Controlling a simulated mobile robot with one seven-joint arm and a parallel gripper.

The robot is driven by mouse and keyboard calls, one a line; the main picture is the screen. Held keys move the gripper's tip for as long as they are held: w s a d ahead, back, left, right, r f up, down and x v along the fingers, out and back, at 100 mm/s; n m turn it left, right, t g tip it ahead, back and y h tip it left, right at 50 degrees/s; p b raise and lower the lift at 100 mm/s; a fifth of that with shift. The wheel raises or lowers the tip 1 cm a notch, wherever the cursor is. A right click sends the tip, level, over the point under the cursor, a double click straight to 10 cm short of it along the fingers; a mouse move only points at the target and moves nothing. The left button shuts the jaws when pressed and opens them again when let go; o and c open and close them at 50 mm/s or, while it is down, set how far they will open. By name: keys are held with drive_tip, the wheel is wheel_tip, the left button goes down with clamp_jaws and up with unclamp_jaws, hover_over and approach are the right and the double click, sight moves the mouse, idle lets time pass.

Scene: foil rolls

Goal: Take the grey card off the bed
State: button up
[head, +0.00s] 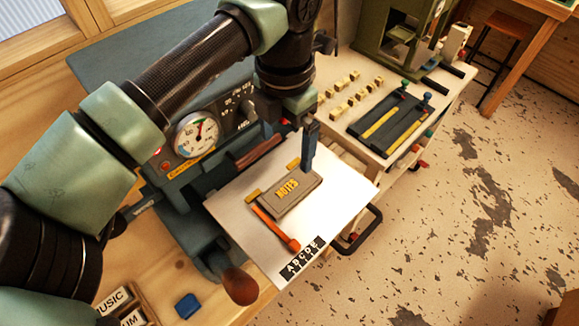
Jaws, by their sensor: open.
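The grey card (282,202) lies on the pale flat bed (345,200) of the press, with NOTES in gold letters on its face. My gripper (309,160) points down at the card's far right end. One dark blue finger shows there; the other is hidden or hard to make out. The gripper is open, and the finger looks close to the card's edge. I cannot tell whether it touches. Small yellow pieces (254,196) sit at the card's left and far edges. An orange bar (275,227) lies along its near left side.
A lettered black-and-white strip (301,258) lies at the bed's near corner. The press has a dial gauge (196,134) behind and a brown-knobbed handle (238,285) in front. A black tray (389,123) and several small yellow blocks (350,92) are on the worktop beyond.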

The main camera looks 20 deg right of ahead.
drive_tip(key=p, duration=0.2)
hover_over(285, 192)
drive_tip(key=f, duration=0.7)
drive_tip(key=shift+w+d+f, duration=0.15)
drive_tip(key=shift+w+d, duration=0.1)
drive_tip(key=shift+d, duration=0.05)
drive_tip(key=shift+s+a+f+p, duration=0.2)
drive_tip(key=shift+f+p, duration=0.35)
drive_tip(key=shift+p, duration=0.2)
wheel_tip(285, 192, down, 3)
drive_tip(key=shift+s+a+f+p, duration=0.1)
drive_tip(key=shift+s+f+p, duration=0.1)
drive_tip(key=shift+p, duration=0.6)
drive_tip(key=shift+w+f, duration=0.1)
drive_tip(key=shift+f, duration=0.3)
drive_tip(key=c, duration=1.3)
drive_tip(key=shift+r, duration=0.1)
